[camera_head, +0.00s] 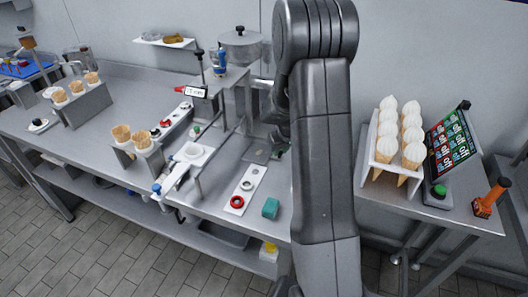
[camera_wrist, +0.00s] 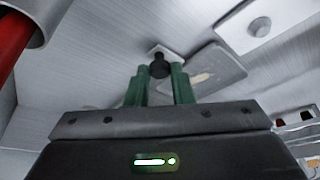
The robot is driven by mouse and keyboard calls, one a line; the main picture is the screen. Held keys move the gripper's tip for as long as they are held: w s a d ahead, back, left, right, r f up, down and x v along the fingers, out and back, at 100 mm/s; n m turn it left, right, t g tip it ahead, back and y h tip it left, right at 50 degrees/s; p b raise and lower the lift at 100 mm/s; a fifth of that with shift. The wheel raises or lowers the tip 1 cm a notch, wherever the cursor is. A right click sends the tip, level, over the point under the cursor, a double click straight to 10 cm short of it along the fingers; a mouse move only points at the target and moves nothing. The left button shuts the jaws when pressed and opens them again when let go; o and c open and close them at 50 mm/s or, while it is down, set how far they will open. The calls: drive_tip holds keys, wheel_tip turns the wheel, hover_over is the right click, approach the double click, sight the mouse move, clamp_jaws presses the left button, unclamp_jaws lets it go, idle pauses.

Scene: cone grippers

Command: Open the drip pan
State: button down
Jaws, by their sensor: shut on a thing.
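In the wrist view, the two green fingers of my gripper (camera_wrist: 160,82) are shut on a small black knob (camera_wrist: 160,66). The knob sits at a small light plate, and what it is fixed to is partly hidden. A flat grey plate with rounded corners, which looks like the drip pan (camera_wrist: 212,77), lies just right of the fingers. In the head view the grey plate (camera_head: 257,152) lies on the counter left of my arm.
A red cylinder (camera_wrist: 18,42) is close at the left in the wrist view. Ice cream cones in a holder (camera_head: 369,172) stand at the right. A metal frame is left of my arm.

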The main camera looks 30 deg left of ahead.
drive_tip(key=shift+w+d, duration=0.1)
drive_tip(key=shift+d, duration=0.55)
drive_tip(key=c, duration=1.3)
unclamp_jaws()
drive_tip(key=shift+r, duration=0.1)
drive_tip(key=b+v, duration=0.1)
drive_tip(key=v, duration=1.2)
drive_tip(key=shift+d+r, duration=0.15)
drive_tip(key=shift+r, duration=0.1)
drive_tip(key=shift+f, duration=0.15)
drive_tip(key=p+x, duration=0.1)
drive_tip(key=x, duration=1.2)
drive_tip(key=shift+a+f, duration=0.2)
drive_tip(key=shift+f, duration=0.05)
